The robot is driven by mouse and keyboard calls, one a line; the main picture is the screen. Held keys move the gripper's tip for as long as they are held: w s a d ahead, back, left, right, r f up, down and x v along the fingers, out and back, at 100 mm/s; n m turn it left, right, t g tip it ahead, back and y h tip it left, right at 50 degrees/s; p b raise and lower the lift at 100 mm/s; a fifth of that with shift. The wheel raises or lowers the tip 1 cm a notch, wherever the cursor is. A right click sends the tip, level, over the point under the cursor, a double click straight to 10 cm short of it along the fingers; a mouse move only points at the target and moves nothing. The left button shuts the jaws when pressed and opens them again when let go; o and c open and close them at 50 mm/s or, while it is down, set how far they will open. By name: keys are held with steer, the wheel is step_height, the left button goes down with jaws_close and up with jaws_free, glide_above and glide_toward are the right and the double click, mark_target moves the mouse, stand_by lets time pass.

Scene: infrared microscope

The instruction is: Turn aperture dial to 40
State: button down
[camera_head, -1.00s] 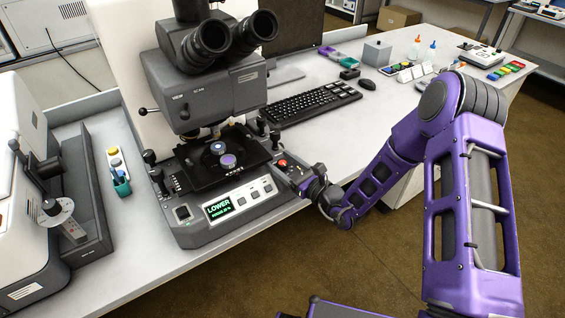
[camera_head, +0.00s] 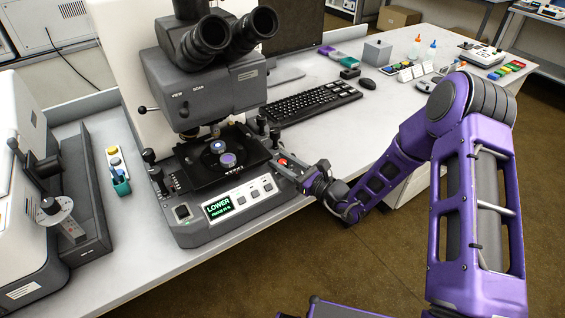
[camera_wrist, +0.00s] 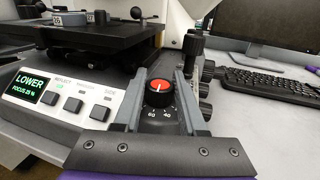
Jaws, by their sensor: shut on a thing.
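The aperture dial (camera_wrist: 158,92) is a black knob with a red top and a white pointer line, at the right end of the microscope's front panel. In the wrist view, 60 and 40 show on the scale just in front of it; I cannot tell the exact setting. My gripper (camera_wrist: 159,82) has one finger on each side of the dial and is shut on it. In the head view, the dial's red top (camera_head: 283,161) shows at my gripper's fingers (camera_head: 285,165), partly hidden by them. The microscope's display (camera_wrist: 29,86) reads LOWER, with a small FOCUS line.
Grey buttons (camera_wrist: 73,105) lie left of the dial. Black knobs (camera_wrist: 192,48) stand close to its right. The black stage (camera_head: 215,165) and eyepieces (camera_head: 230,35) are behind. The keyboard (camera_head: 310,102) lies to the right on the bench.

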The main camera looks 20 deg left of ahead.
steer(key=n+g+y+b, duration=0.1)
steer(key=n+g, duration=0.1)
steer(key=g, duration=0.1)
steer(key=n+g+b, duration=0.1)
steer(key=n+g, duration=0.1)
steer(key=g, duration=0.1)
steer(key=shift+w+f+y, duration=0.1)
steer(key=shift+y, duration=0.3)
steer(key=shift+n+g+b, duration=0.5)
steer(key=shift+n+g, duration=0.3)
steer(key=shift+g, duration=0.7)
steer(key=shift+c, duration=2.3)
jaws_free()
steer(key=d, duration=1.7)
steer(key=shift+w+d, duration=0.2)
steer(key=shift+w, duration=0.25)
